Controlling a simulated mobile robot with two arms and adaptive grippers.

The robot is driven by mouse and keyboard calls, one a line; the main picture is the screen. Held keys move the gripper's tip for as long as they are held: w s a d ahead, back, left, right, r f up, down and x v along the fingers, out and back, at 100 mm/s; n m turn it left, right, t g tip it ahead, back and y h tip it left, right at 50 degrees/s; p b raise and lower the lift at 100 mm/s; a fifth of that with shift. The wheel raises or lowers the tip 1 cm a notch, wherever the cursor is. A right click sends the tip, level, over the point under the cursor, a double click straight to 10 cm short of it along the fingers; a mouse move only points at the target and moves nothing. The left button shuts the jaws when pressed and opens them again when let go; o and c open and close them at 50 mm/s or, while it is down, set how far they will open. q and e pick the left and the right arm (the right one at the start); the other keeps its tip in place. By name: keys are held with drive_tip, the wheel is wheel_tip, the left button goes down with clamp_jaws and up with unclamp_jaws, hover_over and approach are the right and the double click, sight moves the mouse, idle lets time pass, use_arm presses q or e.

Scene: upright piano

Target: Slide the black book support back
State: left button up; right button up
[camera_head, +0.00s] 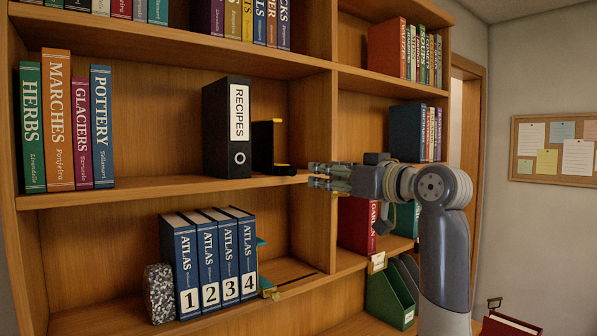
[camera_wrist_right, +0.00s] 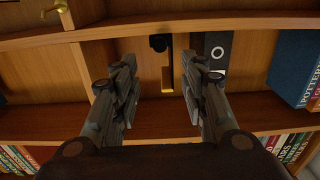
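The black book support (camera_head: 263,146) stands upright on the middle shelf, right of the black RECIPES binder (camera_head: 228,130). It has a yellow edge and a black foot with a yellow strip reaching toward the shelf's front. A gap shows between support and binder. My right gripper (camera_head: 312,176) is just right of the foot, near the shelf's front edge. In the right wrist view, the gripper (camera_wrist_right: 162,78) is open and empty, its fingers spread to either side of the support's yellow strip (camera_wrist_right: 167,78). Contact with the support cannot be told. My left gripper is not in view.
A wooden divider (camera_head: 312,115) stands right of the support. Several upright books (camera_head: 60,130) are at the shelf's left. ATLAS volumes (camera_head: 210,255) and a speckled block (camera_head: 159,293) are on the shelf below. A red book (camera_head: 356,225) is below my right arm.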

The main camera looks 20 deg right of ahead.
sight(294, 170)
drive_tip(key=p+x, duration=0.4)
drive_tip(key=x, duration=0.5)
drive_tip(key=shift+w+a, duration=0.1)
drive_tip(key=shift+w, duration=0.1)
drive_tip(key=shift+w+a+f, duration=0.15)
drive_tip(key=shift+w, duration=0.4)
drive_tip(key=shift+c, duration=0.6)
clamp_jaws()
